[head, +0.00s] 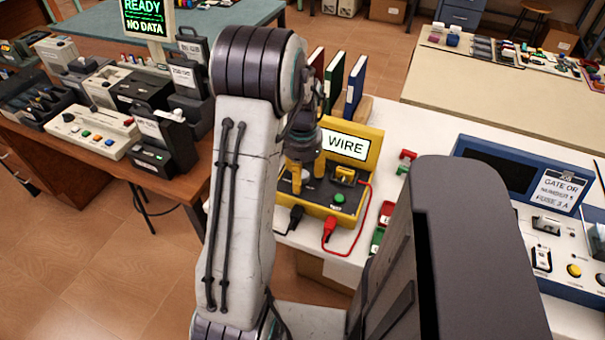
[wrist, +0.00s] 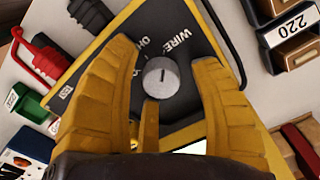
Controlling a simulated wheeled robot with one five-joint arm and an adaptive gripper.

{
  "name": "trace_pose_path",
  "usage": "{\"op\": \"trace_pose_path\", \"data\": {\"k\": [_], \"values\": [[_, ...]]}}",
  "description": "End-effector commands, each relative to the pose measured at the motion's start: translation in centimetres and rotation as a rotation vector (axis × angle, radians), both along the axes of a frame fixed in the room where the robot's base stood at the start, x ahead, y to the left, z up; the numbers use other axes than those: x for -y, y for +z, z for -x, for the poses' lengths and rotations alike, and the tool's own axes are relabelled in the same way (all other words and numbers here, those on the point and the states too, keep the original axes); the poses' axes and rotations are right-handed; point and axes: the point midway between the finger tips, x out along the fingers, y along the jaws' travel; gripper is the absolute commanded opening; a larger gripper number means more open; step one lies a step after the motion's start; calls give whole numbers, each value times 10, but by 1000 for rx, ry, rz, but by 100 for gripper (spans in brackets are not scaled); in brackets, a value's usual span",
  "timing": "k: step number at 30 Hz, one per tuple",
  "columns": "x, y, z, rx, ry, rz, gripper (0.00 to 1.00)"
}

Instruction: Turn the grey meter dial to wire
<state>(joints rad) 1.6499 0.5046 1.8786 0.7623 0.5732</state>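The yellow meter (head: 325,207) stands on the white table, and its lit screen (head: 346,145) reads WIRE. Its round grey dial (wrist: 161,77) sits on the dark face in the wrist view. Printed labels, WIRE and what looks like OHM, lie around the dial; a mark on the dial is too small to read surely. My gripper (wrist: 163,62) has its yellow fingers spread on both sides of the dial, with visible gaps and nothing held. In the head view my gripper (head: 305,172) is over the meter's left part and largely hides the dial.
Red and black leads (head: 328,231) plug into the meter's front. Upright binders (head: 354,85) stand behind it. A blue instrument (head: 520,172) is at the right. Small red and green parts (head: 386,212) lie beside the meter. Drawers labelled 220 (wrist: 291,35) show in the wrist view.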

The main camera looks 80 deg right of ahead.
Motion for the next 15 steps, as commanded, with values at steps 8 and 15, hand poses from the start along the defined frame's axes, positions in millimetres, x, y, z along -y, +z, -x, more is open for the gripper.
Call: {"op": "trace_pose_path", "data": {"k": [8, 15], "values": [[1, 2, 0, 0, 1, 4, 59], [2, 24, 0, 0, 1, 9, 59]]}}
